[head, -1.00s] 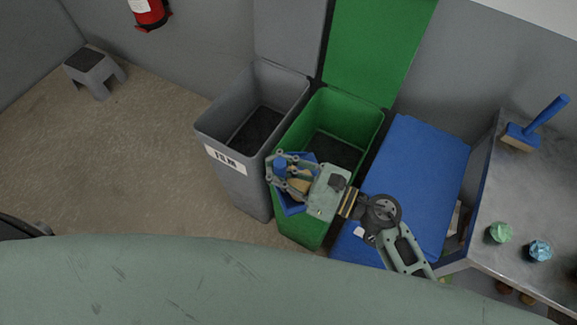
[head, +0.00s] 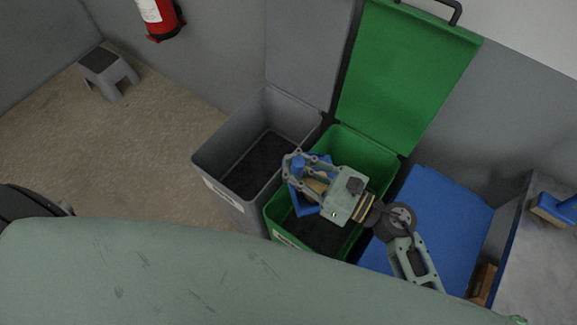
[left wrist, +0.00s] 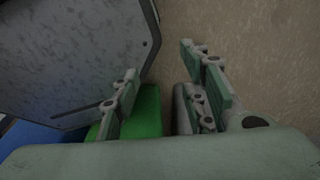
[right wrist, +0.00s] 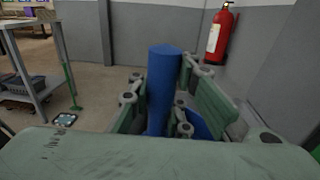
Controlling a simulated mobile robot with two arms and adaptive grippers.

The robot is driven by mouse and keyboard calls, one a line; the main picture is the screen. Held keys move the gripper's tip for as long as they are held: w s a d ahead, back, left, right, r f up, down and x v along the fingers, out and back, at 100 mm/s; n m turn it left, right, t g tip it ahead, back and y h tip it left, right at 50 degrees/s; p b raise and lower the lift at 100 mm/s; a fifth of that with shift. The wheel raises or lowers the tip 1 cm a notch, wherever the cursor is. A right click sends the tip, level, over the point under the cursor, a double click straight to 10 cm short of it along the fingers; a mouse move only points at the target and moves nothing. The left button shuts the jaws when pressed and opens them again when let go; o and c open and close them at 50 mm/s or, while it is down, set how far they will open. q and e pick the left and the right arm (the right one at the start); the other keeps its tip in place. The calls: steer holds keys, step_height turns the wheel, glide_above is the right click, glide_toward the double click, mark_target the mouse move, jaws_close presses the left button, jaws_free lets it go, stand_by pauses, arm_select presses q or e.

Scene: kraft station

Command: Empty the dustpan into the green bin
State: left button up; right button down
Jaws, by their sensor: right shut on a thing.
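The green bin (head: 372,151) stands in the head view with its lid (head: 405,75) raised and its dark inside showing. My right gripper (head: 301,172) is shut on the blue handle of the dustpan (head: 300,203), above the bin's opening near its left side. The gripper hides much of the pan. A tan patch shows by the pan between the fingers; I cannot tell what it is. In the right wrist view the handle (right wrist: 160,92) stands upright between the fingers. My left gripper (left wrist: 160,72) is open and empty in the left wrist view.
An open grey bin (head: 222,170) stands close on the left of the green one. A closed blue lid (head: 430,220) is on the right, beside a metal table (head: 545,255) with a blue brush (head: 560,208). A grey stool (head: 108,72) and fire extinguisher (head: 160,18) are at the back left.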

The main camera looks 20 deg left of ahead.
steer(key=shift+s+d+r, duration=0.15)
steer(key=shift+d, duration=0.05)
steer(key=shift+w+d+r+m+t+y+b, duration=0.3)
steer(key=shift+d+r+m+t+y+b, duration=0.1)
steer(key=shift+d+r+m+y+b, duration=0.4)
arm_select(q)
step_height(320, 180, down, 7)
steer(key=s+b, duration=0.2)
steer(key=b, duration=0.3)
arm_select(e)
steer(key=w+d+r+m+t, duration=0.1)
steer(key=w+d+m+t, duration=0.2)
steer(key=d+m+t, duration=0.2)
steer(key=w+d+r+m+t+y, duration=0.1)
steer(key=w+d+m+t, duration=0.3)
steer(key=m, duration=0.5)
steer(key=shift+w+d+r+t, duration=0.15)
steer(key=shift+d+r+t, duration=0.3)
steer(key=shift+d+t, duration=0.4)
arm_select(q)
steer(key=shift+w, duration=0.1)
arm_select(e)
steer(key=shift+g+y, duration=0.35)
steer(key=shift+y, duration=0.05)
